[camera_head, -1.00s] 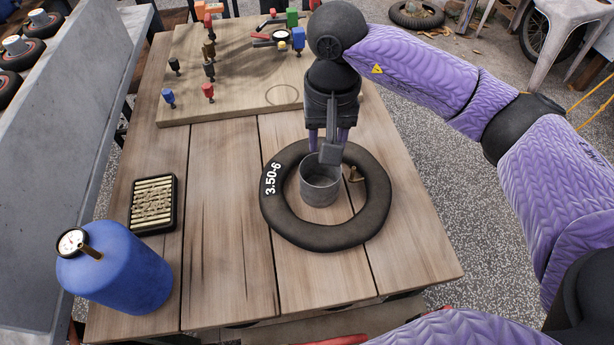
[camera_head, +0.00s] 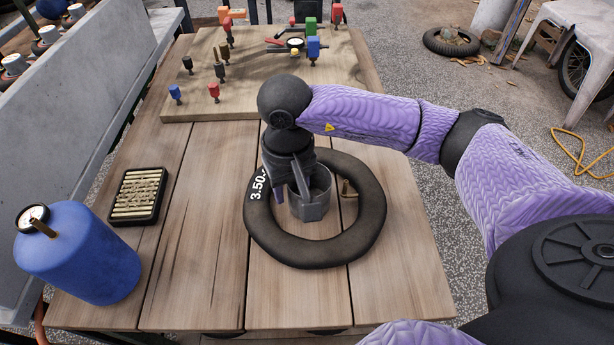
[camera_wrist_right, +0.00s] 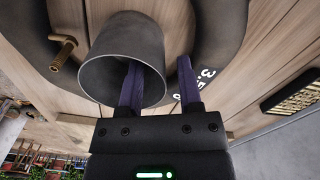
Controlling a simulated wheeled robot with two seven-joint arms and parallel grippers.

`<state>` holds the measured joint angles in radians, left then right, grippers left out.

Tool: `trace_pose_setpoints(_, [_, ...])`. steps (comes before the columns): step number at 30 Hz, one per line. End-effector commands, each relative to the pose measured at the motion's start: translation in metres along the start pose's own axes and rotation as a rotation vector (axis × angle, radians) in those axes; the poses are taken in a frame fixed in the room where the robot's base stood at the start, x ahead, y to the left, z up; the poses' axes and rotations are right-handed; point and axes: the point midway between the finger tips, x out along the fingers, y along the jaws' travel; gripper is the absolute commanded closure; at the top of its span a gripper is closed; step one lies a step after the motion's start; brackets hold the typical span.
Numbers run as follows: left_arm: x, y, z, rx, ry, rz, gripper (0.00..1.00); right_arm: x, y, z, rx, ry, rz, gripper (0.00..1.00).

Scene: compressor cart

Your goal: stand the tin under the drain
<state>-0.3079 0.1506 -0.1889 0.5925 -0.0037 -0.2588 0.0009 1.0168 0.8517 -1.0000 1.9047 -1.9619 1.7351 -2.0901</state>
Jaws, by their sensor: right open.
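The tin (camera_head: 313,207) is a grey, open-topped metal can standing upright inside the black rubber ring (camera_head: 335,250) on the table. In the right wrist view its open mouth (camera_wrist_right: 105,72) faces the camera. My right gripper (camera_head: 290,192) is open at the tin's left side. In the wrist view its purple fingers (camera_wrist_right: 160,78) straddle the tin's wall, one in the mouth and one outside; contact cannot be told. A blue tank (camera_head: 80,255) with a gauge stands at the table's left front corner. I cannot make out a drain. My left gripper is not seen.
A black tray of pale strips (camera_head: 139,195) lies behind the tank. A brass stem (camera_head: 347,190) rises inside the ring, right of the tin. A board (camera_head: 200,104) with coloured fittings covers the table's back. Bare planks (camera_head: 205,240) lie between tank and ring.

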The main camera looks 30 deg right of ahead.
Motion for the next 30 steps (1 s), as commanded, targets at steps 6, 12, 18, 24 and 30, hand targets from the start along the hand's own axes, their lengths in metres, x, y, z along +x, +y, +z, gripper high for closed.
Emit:
trace_pose_setpoints(6, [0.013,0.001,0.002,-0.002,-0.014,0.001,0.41,0.034,-0.001,-0.001,0.0,-0.001,0.0,0.55])
trace_pose_setpoints(12, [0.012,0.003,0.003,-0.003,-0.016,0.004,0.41,0.031,-0.001,-0.002,0.0,0.001,0.0,0.7])
trace_pose_setpoints(18, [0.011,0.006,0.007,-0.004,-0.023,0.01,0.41,0.031,-0.001,-0.002,0.0,0.0,0.0,1.0])
trace_pose_setpoints(24, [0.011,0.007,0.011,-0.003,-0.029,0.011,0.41,0.031,-0.001,-0.001,0.001,0.0,0.0,1.0])
trace_pose_setpoints(30, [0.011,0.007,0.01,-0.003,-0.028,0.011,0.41,0.029,-0.001,-0.002,0.001,0.001,0.0,1.0])
